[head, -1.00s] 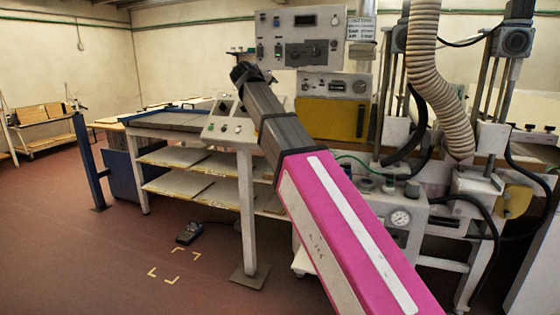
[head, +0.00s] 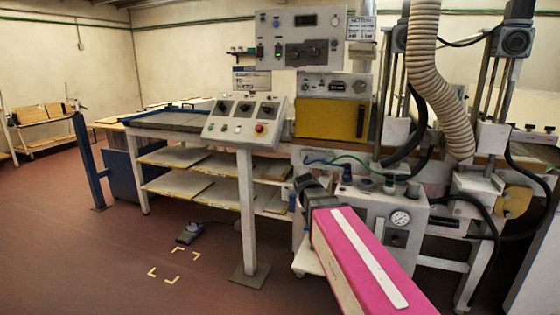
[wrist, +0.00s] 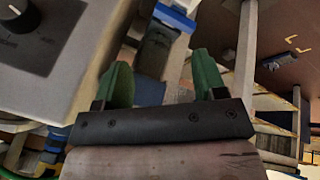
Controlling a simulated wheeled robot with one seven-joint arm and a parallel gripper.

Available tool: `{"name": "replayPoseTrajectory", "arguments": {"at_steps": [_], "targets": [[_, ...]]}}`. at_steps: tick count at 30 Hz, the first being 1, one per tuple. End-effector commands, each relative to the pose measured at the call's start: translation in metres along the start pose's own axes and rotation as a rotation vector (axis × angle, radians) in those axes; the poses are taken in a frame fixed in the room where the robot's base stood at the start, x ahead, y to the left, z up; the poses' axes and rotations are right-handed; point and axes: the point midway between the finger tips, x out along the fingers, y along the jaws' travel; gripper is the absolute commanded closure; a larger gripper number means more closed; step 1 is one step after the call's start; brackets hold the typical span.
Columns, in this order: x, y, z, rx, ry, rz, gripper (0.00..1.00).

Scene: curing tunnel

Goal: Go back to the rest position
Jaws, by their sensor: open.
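In the wrist view my gripper (wrist: 162,78) shows two green fingers standing well apart, with no object held between them. In the head view my pink-covered arm reaches in from the lower right, and its dark far part is low in front of the grey gauge box (head: 370,212). The gripper fingers cannot be made out there. The sloped control panel (head: 215,130), with several black knobs and a red button (head: 259,128), is in full view, with the arm clear of it.
A grey surface with a black knob (wrist: 18,14) is close at the left of the wrist view. A white post (head: 248,215) carries the panel. A foot pedal (head: 189,233) lies on the floor near yellow corner marks. A ribbed hose (head: 440,90) hangs at right. Floor at left is clear.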

Motion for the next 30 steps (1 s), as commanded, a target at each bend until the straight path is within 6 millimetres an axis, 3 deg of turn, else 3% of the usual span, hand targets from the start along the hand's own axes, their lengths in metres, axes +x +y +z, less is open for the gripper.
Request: {"name": "replayPoseTrajectory", "arguments": {"at_steps": [1,9,15,21,30], "targets": [[0.015,-0.001,0.026,0.02,-0.038,-0.027,0.36],[0.071,-0.015,0.134,0.134,-0.21,-0.176,0.36],[0.093,-0.027,0.195,0.213,-0.308,-0.265,0.36],[0.1,-0.033,0.219,0.248,-0.348,-0.304,0.36],[0.1,-0.033,0.22,0.25,-0.35,-0.307,0.36]]}}
